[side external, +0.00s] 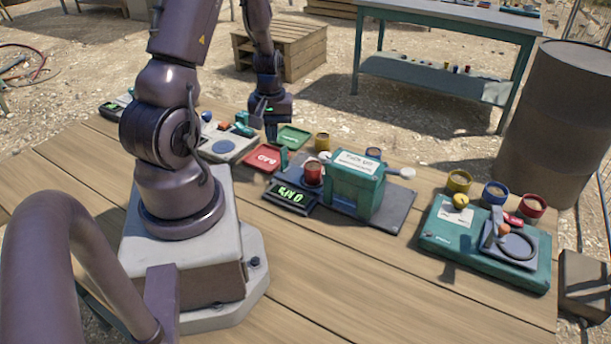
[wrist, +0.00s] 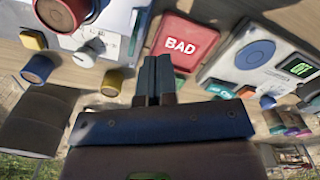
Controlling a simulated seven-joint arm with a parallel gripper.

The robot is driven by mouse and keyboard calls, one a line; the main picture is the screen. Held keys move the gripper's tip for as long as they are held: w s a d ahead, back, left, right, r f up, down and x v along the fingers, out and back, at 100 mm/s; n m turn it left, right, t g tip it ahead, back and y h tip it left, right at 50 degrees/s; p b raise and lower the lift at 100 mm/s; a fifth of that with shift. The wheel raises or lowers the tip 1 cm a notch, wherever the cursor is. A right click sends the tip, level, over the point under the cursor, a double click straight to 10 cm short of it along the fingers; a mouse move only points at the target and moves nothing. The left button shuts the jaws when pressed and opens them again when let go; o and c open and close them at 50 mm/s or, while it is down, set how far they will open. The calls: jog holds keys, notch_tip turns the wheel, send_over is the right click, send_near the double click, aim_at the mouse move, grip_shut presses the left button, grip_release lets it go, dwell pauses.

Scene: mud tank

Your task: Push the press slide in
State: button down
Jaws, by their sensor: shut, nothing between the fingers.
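The press (side external: 357,195) is a teal block with a white paper label, standing on a dark grey base plate (side external: 398,207) in the middle of the table. A pale round knob (side external: 402,173) shows at its far right side; I cannot tell for sure whether it is the slide's handle. A similar pale knob (wrist: 88,53) shows at upper left in the wrist view. My gripper (side external: 271,136) is above the table behind the trays, left of the press and apart from it. Its fingers (wrist: 157,62) are together and empty, pointing towards the tabletop.
A red "BAD" tray (side external: 264,158) and a green tray (side external: 293,137) lie near my gripper. A lit display box (side external: 291,198) and a red cup (side external: 313,174) stand left of the press. A yellow cup (side external: 322,142) stands behind. A teal station (side external: 480,245) is at right.

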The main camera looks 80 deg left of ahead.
jog(key=shift+f, duration=1.4)
jog(key=shift+w+d, duration=0.1)
jog(key=shift+d, duration=0.05)
